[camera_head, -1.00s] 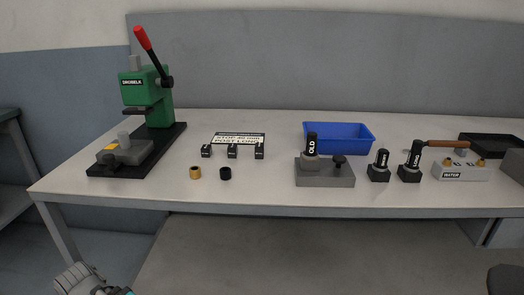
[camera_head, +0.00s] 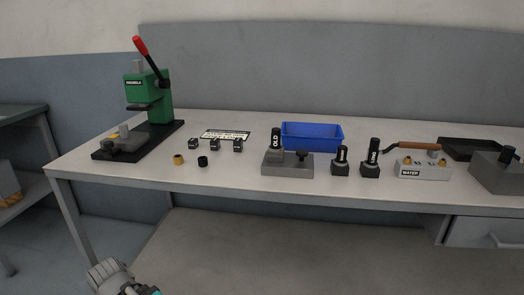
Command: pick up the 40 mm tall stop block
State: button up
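Three small black blocks with pale labels stand in a row on the table, left of its middle: a left one (camera_head: 193,144), a middle one (camera_head: 215,145) and a right one (camera_head: 238,146). They look alike, and their labels are too small to read, so I cannot tell which is 40 mm tall. A white sign (camera_head: 226,134) lies just behind them. Part of my own arm shows at the bottom left, well below and in front of the table. My gripper's fingers are not visible.
A brass ring (camera_head: 178,160) and a black ring (camera_head: 202,161) lie before the blocks. The green press (camera_head: 148,92) stands left. A grey fixture (camera_head: 287,165), blue bin (camera_head: 312,136), labelled posts (camera_head: 370,160) and WATER block (camera_head: 424,170) stand right. The front table strip is clear.

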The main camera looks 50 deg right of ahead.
aim_at(238, 145)
jog(key=u, duration=0.05)
jog(key=k, duration=2.2)
jog(key=z, duration=1.05)
jog(key=i, duration=1)
